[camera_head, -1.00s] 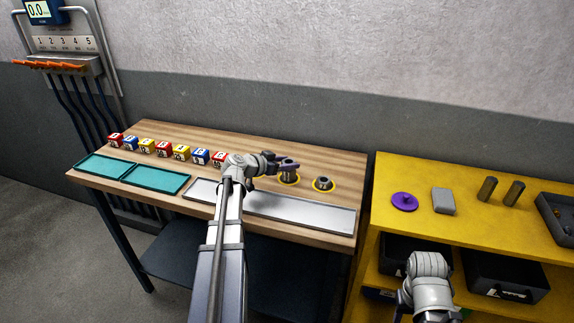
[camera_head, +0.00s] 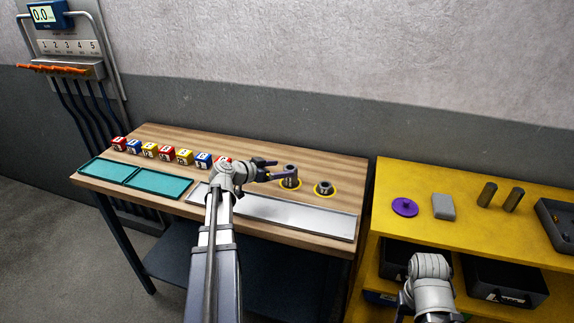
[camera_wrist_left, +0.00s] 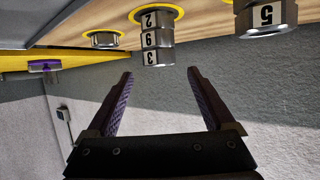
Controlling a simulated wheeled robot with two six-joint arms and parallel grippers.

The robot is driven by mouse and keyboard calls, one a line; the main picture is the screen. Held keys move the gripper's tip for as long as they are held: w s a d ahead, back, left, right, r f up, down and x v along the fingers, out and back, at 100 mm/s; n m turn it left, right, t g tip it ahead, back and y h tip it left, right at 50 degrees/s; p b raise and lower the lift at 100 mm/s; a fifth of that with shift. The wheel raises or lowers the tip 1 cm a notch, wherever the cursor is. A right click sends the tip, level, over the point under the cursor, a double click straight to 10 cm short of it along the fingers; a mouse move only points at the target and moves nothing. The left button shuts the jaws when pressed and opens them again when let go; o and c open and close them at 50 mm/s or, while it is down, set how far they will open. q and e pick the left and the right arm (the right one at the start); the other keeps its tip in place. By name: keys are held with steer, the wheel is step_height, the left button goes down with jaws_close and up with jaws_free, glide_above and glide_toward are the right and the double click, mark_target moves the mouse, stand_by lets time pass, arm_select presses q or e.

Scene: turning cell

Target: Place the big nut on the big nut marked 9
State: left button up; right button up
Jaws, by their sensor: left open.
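A stack of metal nuts (camera_head: 290,178) stands on a yellow ring on the wooden bench. In the left wrist view this stack (camera_wrist_left: 156,42) appears upside down, with white number labels on several faces. A lower nut (camera_head: 324,188) sits on the ring to its right; it also shows in the wrist view (camera_wrist_left: 103,40). Another big metal nut (camera_wrist_left: 266,19), labelled 5, is large at the wrist view's upper right. My left gripper (camera_head: 285,169) is open, its purple fingers (camera_wrist_left: 160,73) apart with nothing between them, just left of the stack. My right gripper's fingers are out of view.
A grey tray (camera_head: 290,216) lies along the bench front, with teal trays (camera_head: 157,183) to its left. Several coloured number blocks (camera_head: 150,149) stand in a row behind. A yellow shelf (camera_head: 455,225) on the right holds a purple disc (camera_head: 405,207) and grey parts.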

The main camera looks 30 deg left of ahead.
arm_select(q)
steer(key=p+v, duration=0.2)
steer(key=v, duration=0.5)
steer(key=shift+s, duration=0.1)
